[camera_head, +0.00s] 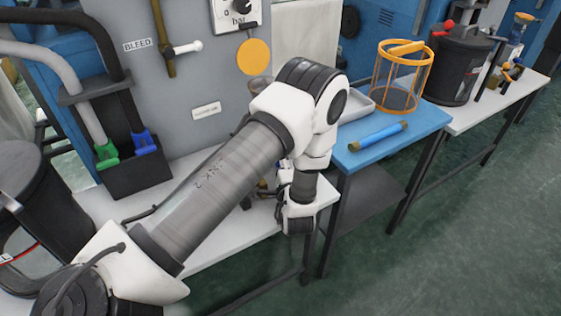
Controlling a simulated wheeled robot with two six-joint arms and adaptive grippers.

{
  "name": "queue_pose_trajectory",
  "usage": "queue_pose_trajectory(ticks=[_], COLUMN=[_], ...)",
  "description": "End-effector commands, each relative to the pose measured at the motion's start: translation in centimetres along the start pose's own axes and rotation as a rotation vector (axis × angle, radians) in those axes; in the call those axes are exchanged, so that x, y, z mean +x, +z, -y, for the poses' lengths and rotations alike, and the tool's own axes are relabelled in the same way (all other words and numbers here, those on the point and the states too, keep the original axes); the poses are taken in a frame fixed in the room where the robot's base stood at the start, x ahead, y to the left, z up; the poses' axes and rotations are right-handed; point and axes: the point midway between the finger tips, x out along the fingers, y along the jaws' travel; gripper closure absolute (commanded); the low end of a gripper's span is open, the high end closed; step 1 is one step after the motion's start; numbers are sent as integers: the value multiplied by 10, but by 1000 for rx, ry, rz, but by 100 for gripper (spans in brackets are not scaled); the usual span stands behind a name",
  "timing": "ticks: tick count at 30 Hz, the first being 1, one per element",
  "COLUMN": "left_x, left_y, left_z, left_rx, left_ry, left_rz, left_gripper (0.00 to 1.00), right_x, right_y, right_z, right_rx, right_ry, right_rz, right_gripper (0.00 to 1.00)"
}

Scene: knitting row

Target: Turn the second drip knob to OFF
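My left arm reaches in from the lower left and covers the middle of the white bench (225,248). My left gripper (275,192) is at the bench's right end, mostly hidden by my wrist, and I cannot make out its fingers. A small yellowish part shows beside it behind the arm, too covered to identify. A brownish translucent cup (260,84) shows just above my arm. I cannot make out the second drip knob or its OFF mark. My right gripper is not in view.
A grey panel (205,75) with a bar dial (238,13) and a BLEED valve (184,48) stands behind. To the right, a blue table (425,121) holds an orange wire cage (403,76), a blue tube (378,136) and a tray. The front-right floor is clear.

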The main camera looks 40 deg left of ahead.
Motion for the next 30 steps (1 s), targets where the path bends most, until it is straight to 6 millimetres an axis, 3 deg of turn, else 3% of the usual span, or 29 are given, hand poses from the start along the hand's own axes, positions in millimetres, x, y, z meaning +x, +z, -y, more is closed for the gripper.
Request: queue_pose_trajectory(ticks=[6, 7, 8, 18, 30], left_x=[-1, -1, -1, -5, -72], left_y=[1, 1, 1, 0, -1], left_z=[-2, -2, -2, -1, -1], left_rx=[4, 4, 4, 5, 6], left_ry=[5, 5, 6, 3, 3], left_rz=[0, 0, 0, -1, -3], left_gripper=[100, 61, 57, 57, 57], right_x=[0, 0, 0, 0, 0], right_y=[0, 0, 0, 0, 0], right_z=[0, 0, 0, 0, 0], right_rx=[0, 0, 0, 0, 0], right_ry=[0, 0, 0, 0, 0], right_rz=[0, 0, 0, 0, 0], right_gripper=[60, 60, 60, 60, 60])
